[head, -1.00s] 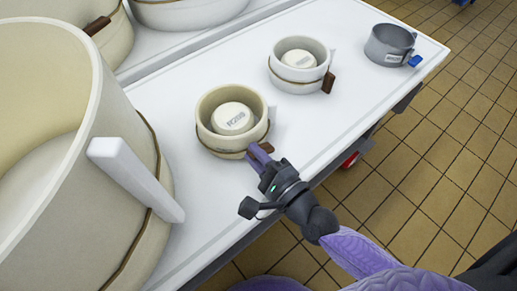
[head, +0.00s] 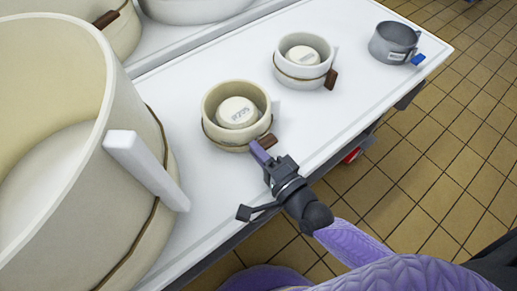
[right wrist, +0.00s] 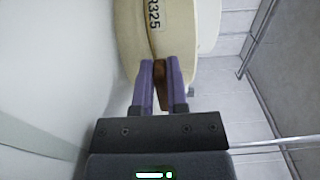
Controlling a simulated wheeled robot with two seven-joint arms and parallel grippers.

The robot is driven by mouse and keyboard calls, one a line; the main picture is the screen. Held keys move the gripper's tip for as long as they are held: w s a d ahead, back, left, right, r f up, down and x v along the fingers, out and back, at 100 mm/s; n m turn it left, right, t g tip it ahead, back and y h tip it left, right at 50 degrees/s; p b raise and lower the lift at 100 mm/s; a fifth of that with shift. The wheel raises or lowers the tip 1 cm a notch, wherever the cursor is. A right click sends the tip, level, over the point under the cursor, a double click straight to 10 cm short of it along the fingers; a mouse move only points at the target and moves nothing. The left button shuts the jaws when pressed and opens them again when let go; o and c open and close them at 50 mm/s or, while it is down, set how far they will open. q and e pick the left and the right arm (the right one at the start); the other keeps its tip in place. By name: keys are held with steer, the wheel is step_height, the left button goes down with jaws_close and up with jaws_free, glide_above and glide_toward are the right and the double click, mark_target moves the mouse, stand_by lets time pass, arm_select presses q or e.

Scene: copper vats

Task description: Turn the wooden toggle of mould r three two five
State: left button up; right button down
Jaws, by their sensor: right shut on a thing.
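Mould R325 (head: 213,103) is a round cream mould with a pale inner disc (head: 236,112) marked with its number. It stands on the white table, a thin brown band around its lower part. Its wooden toggle (head: 266,141) sits on the front right side. My right gripper (head: 261,152) is at the toggle. In the right wrist view the label R325 (right wrist: 154,14) shows, and the purple fingers (right wrist: 160,84) are shut on the brown toggle between them. The fingers hide part of the toggle. My left gripper is not in view.
A large cream vat (head: 60,215) with a white handle (head: 146,170) stands close on the left. A smaller whitish mould with a brown toggle (head: 331,79) and a grey mould with a blue toggle (head: 394,43) stand farther right. The table (head: 320,125) is clear between them.

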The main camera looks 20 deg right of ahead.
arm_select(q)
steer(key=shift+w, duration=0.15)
arm_select(e)
steer(key=c, duration=0.6)
jaws_free()
steer(key=shift+c, duration=0.2)
arm_select(q)
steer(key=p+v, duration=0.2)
steer(key=p, duration=0.1)
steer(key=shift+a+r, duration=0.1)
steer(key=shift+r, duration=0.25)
arm_select(e)
steer(key=v, duration=1)
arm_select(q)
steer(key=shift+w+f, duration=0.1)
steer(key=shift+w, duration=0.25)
